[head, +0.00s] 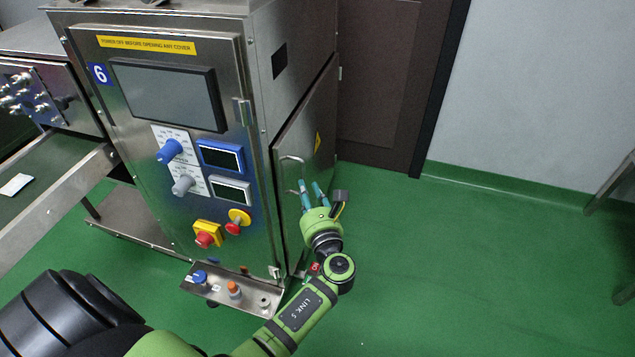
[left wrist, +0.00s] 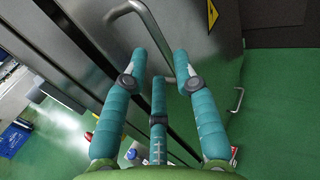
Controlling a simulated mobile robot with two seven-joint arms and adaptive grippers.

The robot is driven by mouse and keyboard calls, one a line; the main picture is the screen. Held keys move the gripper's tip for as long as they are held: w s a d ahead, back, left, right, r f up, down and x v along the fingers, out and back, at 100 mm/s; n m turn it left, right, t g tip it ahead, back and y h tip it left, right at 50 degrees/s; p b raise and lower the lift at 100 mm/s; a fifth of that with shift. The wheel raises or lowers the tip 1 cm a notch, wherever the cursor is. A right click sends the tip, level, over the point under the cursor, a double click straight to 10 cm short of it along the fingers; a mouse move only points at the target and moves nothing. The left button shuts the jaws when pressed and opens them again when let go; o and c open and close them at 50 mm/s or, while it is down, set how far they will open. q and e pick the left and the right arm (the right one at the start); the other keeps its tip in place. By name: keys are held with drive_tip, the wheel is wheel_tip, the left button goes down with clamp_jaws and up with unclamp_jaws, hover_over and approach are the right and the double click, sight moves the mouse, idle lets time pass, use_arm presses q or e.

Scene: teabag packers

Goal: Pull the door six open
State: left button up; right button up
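Door six (head: 308,135) is the metal side door of the machine marked 6, with a yellow warning sticker. It stands slightly ajar, its near edge away from the cabinet. Its bent metal handle (head: 291,160) is near that edge. My left gripper (head: 309,187) is at the door's outer face, just below and right of the handle. In the left wrist view its teal fingers (left wrist: 160,68) are spread, with the handle (left wrist: 146,18) reaching down between the fingertips. I cannot tell whether any finger touches it. My right gripper is not in view.
The machine's front (head: 150,130) carries a screen, knobs and buttons. A low button shelf (head: 232,290) juts out beside my left arm. A brown door (head: 385,90) and a grey wall (head: 540,100) stand behind.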

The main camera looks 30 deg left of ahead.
use_arm(q)
drive_tip(key=x, duration=0.6)
drive_tip(key=shift+a+f+b, duration=0.1)
drive_tip(key=shift+a+b, duration=0.05)
drive_tip(key=shift+b, duration=0.25)
drive_tip(key=shift+c, duration=0.4)
clamp_jaws()
